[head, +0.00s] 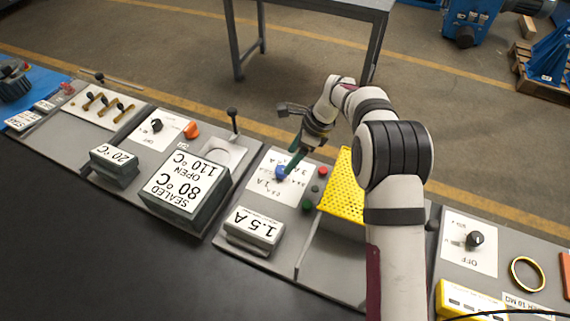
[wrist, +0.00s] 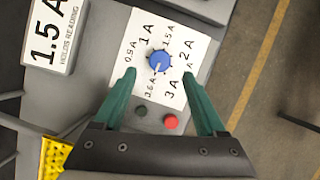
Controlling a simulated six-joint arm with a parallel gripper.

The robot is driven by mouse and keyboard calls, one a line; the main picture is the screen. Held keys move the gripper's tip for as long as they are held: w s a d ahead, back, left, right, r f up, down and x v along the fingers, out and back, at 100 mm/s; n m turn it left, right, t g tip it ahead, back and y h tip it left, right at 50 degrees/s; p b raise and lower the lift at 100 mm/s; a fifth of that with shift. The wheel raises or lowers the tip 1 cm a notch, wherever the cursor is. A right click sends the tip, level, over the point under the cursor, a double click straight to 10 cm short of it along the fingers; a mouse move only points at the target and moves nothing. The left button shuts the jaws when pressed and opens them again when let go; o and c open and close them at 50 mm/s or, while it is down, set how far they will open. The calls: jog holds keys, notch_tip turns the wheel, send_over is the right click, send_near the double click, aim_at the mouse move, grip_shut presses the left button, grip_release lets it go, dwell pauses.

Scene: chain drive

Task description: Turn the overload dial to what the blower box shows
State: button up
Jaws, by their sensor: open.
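The overload dial is a blue knob (wrist: 159,61) on a white card (wrist: 185,47) marked 0.6 A, 0.9 A, 1 A, 1.5 A, 2 A and 3 A. A pale mark seems to lie on its lower edge in the wrist view, toward 0.6 A; its exact setting is hard to tell. The dial also shows in the head view (head: 281,173). A grey box (head: 253,228) in front of the panel reads 1.5 A; I cannot read a blower name on it. My gripper (wrist: 159,73) is open, its green fingertips on either side of the knob, apart from it.
A yellow perforated guard (head: 343,188) stands to the right in the head view. A box marked sealed 80 °C, open 110 °C (head: 187,188) and a lever (head: 233,122) are to the left.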

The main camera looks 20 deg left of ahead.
aim_at(284, 167)
jog(key=x, duration=0.6)
grip_shut()
